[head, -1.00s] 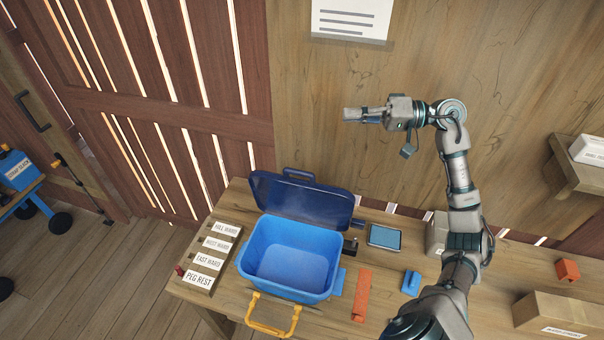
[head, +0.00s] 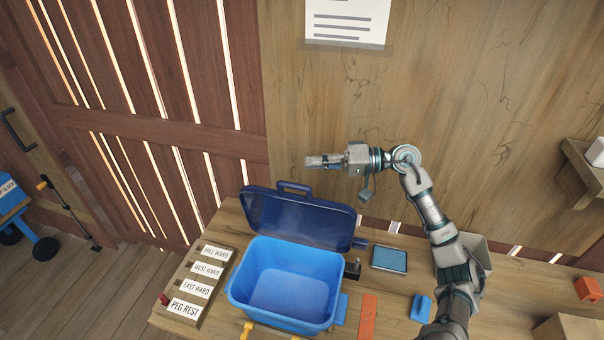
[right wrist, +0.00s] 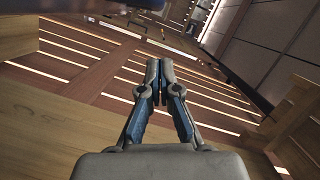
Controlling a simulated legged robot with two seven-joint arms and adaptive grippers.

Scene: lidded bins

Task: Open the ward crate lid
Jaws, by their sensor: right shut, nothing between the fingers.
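The ward crate (head: 290,283) is a bright blue open bin on the wooden workbench, and its inside looks empty. Its dark blue lid (head: 298,220) stands raised and leaning back behind the bin, with its handle at the top edge. My right gripper (head: 312,161) is above and behind the lid, in front of the wooden wall, pointing left and apart from the lid. In the right wrist view its fingers (right wrist: 158,70) are shut together with nothing between them. My left gripper is not in view.
A label board (head: 200,285) with ward names lies left of the bin. A tablet (head: 389,259), an orange strip (head: 367,318) and a small blue block (head: 421,307) lie to its right. A yellow handle (head: 247,330) shows at the bin's front. A wall shelf (head: 588,170) juts out at right.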

